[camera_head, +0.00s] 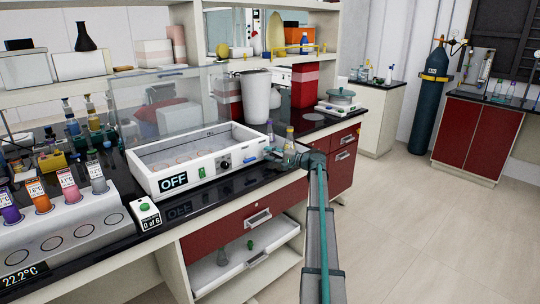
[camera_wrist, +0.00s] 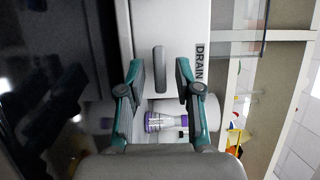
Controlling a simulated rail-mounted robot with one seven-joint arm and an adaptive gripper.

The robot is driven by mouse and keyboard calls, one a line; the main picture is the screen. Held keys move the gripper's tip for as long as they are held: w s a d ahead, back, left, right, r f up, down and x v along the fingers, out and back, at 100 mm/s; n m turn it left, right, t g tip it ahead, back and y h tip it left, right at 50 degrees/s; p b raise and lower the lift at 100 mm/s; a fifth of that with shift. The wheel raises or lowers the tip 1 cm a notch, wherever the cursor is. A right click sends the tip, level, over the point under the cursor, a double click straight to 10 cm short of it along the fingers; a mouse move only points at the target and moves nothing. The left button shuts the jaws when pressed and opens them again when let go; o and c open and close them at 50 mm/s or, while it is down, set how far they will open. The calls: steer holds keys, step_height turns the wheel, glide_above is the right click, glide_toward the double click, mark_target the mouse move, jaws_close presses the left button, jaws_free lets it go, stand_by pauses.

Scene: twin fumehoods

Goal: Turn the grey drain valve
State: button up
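In the wrist view, the grey drain valve (camera_wrist: 159,68) is a short upright bar on a white panel marked DRAIN. My gripper (camera_wrist: 159,72) is open, with one teal-and-dark finger on each side of the bar. Gaps show between the fingers and the bar, so they appear apart from it. In the head view, my gripper (camera_head: 302,159) is by the right end of the white bath (camera_head: 210,169), whose display reads OFF. I cannot make out the valve clearly in the head view.
A small flask (camera_head: 289,148) stands close to my gripper on the black bench. A vessel with purple markings (camera_wrist: 166,121) shows below the fingers in the wrist view. A sample rack (camera_head: 75,235) is at left. The floor (camera_head: 410,230) at right is clear.

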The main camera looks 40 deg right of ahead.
steer(key=shift+s, duration=0.1)
steer(key=v, duration=1.1)
steer(key=shift+s+d, duration=0.2)
steer(key=shift+s, duration=0.15)
steer(key=shift+f, duration=0.1)
